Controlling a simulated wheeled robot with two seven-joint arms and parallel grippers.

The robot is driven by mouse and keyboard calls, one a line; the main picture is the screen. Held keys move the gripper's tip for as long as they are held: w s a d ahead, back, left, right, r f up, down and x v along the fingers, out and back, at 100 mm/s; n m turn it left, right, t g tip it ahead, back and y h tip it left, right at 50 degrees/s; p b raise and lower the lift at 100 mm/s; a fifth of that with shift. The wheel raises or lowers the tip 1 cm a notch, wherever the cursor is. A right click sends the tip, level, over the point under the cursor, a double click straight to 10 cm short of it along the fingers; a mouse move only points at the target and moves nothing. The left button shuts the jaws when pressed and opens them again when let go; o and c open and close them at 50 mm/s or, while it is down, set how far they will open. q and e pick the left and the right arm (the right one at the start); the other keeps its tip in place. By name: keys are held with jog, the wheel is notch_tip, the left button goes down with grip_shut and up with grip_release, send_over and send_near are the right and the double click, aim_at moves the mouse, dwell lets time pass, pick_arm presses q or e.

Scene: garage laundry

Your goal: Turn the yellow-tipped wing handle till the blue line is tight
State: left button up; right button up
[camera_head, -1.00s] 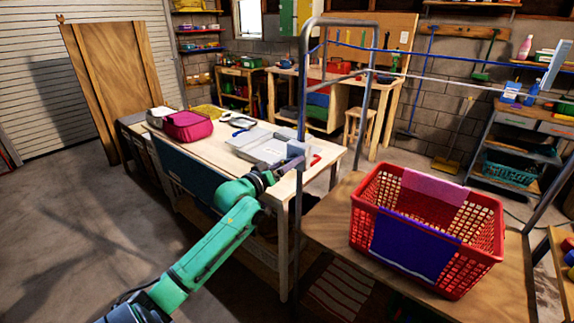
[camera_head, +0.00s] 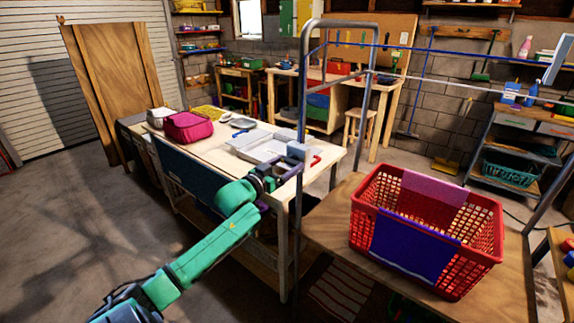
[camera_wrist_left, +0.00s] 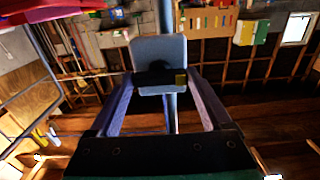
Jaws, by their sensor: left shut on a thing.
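The wing handle (camera_wrist_left: 152,79) is a dark bar with a yellow tip (camera_wrist_left: 181,79) at its right end in the left wrist view. It lies across the front of a grey-blue box (camera_wrist_left: 158,53), which also shows on the metal post in the head view (camera_head: 296,151). My left gripper (camera_wrist_left: 160,84) is shut on the wing handle, with one purple finger at each end of the bar. In the head view my left gripper (camera_head: 279,174) hides the handle. The blue line (camera_head: 450,46) runs right from the post's top and looks nearly straight. My right gripper is out of view.
A workbench (camera_head: 205,150) with a pink bag (camera_head: 187,127) and a grey tray stands behind my left arm.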

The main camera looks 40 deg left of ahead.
pick_arm(q)
jog(key=shift+f, duration=0.1)
jog(key=o, duration=1.2)
jog(key=shift+c, duration=0.2)
jog(key=s+b, duration=0.1)
jog(key=s, duration=1.3)
jog(key=shift+s+d, duration=0.2)
jog(key=shift+s, duration=0.15)
